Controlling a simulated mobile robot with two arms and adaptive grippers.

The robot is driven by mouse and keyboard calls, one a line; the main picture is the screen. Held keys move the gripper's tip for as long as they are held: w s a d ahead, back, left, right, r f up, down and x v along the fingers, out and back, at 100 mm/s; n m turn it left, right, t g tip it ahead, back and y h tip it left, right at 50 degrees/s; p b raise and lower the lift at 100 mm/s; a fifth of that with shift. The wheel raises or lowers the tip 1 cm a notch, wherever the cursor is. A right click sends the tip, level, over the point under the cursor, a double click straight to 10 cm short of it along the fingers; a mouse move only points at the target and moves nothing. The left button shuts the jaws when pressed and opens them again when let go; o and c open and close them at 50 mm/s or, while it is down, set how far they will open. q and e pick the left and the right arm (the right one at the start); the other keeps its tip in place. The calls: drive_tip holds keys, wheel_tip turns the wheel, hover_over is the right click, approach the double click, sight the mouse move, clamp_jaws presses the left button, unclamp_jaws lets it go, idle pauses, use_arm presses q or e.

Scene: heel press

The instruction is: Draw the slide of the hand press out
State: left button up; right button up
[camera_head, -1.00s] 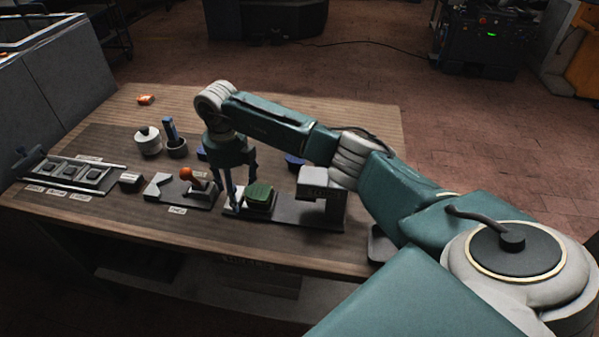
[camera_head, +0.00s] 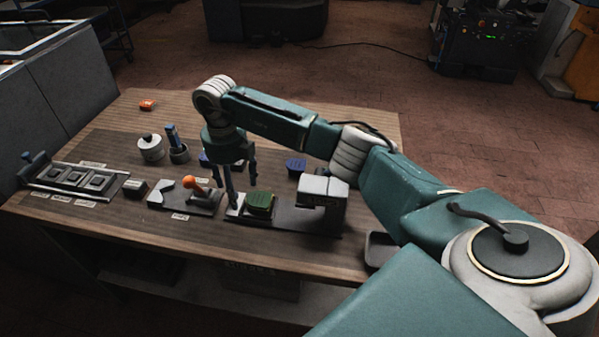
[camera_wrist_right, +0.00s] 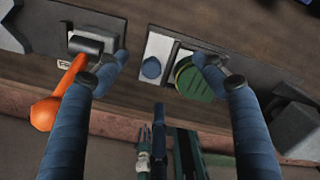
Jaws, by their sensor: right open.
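The hand press has a dark base (camera_head: 300,222) with a pale grey head (camera_head: 324,190) at its right end. Left of the head, clear of it, the slide bears a green block (camera_head: 261,204); the block also shows in the wrist view (camera_wrist_right: 190,82). A pale plate (camera_wrist_right: 157,48) with a blue knob (camera_wrist_right: 151,68) lies at the slide's outer end. My right gripper (camera_head: 243,196) is open above this end. In the wrist view, the knob lies between its fingers, and its right finger overlaps the green block's edge. Contact cannot be told. My left gripper is out of view.
Close on the left stands a clamp fixture with an orange handle (camera_head: 190,182); my left-hand finger in the wrist view overlaps it. A white pot (camera_head: 151,149), a dark cup (camera_head: 179,154) and a rack (camera_head: 80,181) stand further left. A dark tray (camera_head: 380,249) is at the table's right edge.

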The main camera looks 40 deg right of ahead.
drive_tip(key=shift+r+p, duration=0.3)
drive_tip(key=shift+r, duration=0.4)
drive_tip(key=shift+r+p, duration=1.05)
drive_tip(key=shift+r, duration=0.5)
drive_tip(key=shift+f, duration=0.1)
